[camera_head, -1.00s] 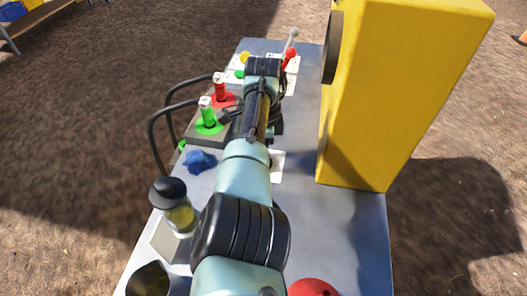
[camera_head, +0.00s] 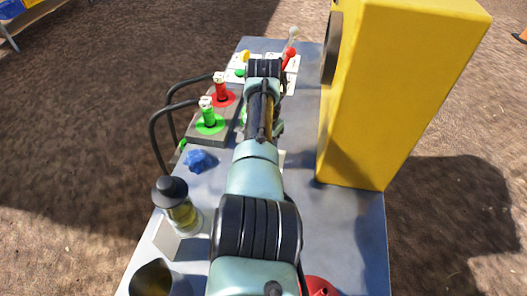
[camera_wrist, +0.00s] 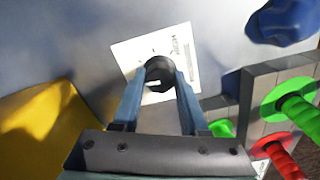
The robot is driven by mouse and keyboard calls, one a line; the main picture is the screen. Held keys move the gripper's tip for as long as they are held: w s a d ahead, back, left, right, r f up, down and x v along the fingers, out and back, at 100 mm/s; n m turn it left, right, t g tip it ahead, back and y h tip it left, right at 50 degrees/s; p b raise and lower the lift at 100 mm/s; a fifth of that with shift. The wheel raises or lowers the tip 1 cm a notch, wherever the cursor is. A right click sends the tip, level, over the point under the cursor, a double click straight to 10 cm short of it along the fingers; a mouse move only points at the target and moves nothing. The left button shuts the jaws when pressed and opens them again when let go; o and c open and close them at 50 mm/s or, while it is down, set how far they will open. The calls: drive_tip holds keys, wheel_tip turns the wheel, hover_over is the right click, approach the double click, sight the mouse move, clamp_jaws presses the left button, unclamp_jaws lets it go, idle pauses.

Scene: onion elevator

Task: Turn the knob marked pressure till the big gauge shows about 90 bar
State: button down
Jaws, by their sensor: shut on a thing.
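A black round knob (camera_wrist: 159,71) stands on a white label plate (camera_wrist: 190,47) in the wrist view; the print on the plate is too small to read. My gripper (camera_wrist: 159,82) is shut on this knob, one finger at each side. In the head view my arm hides the knob and the gripper, and only a bit of the plate shows. The big gauge (camera_head: 332,48) is a dark disc on the side of the yellow box (camera_head: 395,100). It is seen nearly edge-on, so its face and reading are hidden.
On the grey panel (camera_head: 345,225) stand a red valve (camera_head: 221,88), a green valve (camera_head: 208,117), a blue knob (camera_head: 200,160) and a black-capped glass cylinder (camera_head: 177,205). Levers stand at the far end. A red part (camera_head: 318,287) lies near my arm. The yellow box bounds the right side.

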drive_tip(key=n, duration=0.4)
drive_tip(key=shift+n, duration=0.3)
drive_tip(key=n, duration=0.3)
drive_tip(key=shift+n, duration=0.4)
drive_tip(key=n, duration=0.3)
drive_tip(key=shift+n, duration=2.1)
drive_tip(key=shift+c, duration=2.1)
unclamp_jaws()
